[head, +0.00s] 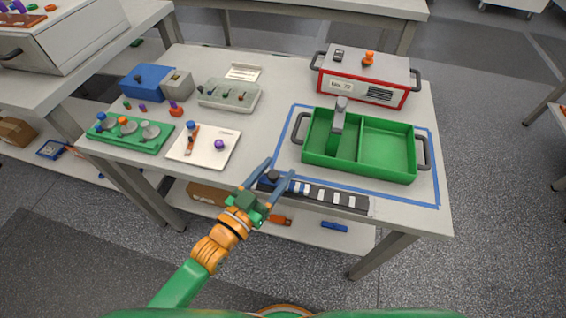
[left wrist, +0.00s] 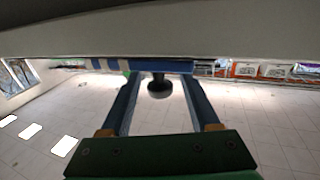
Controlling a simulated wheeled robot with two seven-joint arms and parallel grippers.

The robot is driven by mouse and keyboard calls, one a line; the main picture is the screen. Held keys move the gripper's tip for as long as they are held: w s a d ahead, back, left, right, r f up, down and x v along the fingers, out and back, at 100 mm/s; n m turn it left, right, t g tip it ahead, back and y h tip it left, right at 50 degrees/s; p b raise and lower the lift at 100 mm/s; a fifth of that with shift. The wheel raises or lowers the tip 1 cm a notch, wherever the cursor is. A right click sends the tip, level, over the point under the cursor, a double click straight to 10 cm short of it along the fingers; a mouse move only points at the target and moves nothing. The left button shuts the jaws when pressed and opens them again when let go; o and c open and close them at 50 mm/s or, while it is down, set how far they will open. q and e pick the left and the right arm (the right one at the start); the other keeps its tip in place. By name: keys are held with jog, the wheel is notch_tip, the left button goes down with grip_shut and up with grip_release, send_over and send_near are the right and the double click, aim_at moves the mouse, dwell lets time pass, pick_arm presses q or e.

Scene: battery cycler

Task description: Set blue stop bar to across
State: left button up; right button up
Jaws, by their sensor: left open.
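In the left wrist view the striped bar (left wrist: 150,67) runs across the picture, and the dark knob (left wrist: 159,88) lies between my fingers. My left gripper (head: 279,167) is open, one finger on each side of the knob; I cannot tell whether either touches it. It also shows in the left wrist view (left wrist: 158,90). My right gripper is not in view.
A green two-part tray (head: 388,150) with a grey-topped post (head: 338,115) sits behind the bar, inside a blue tape outline. A red and grey box (head: 365,75) stands at the back right. A white board (head: 203,147) and a green block (head: 130,132) lie to the left.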

pick_arm(q)
jog(key=shift+x, duration=1.45)
jog(key=shift+s+a+f, duration=0.1)
grip_shut()
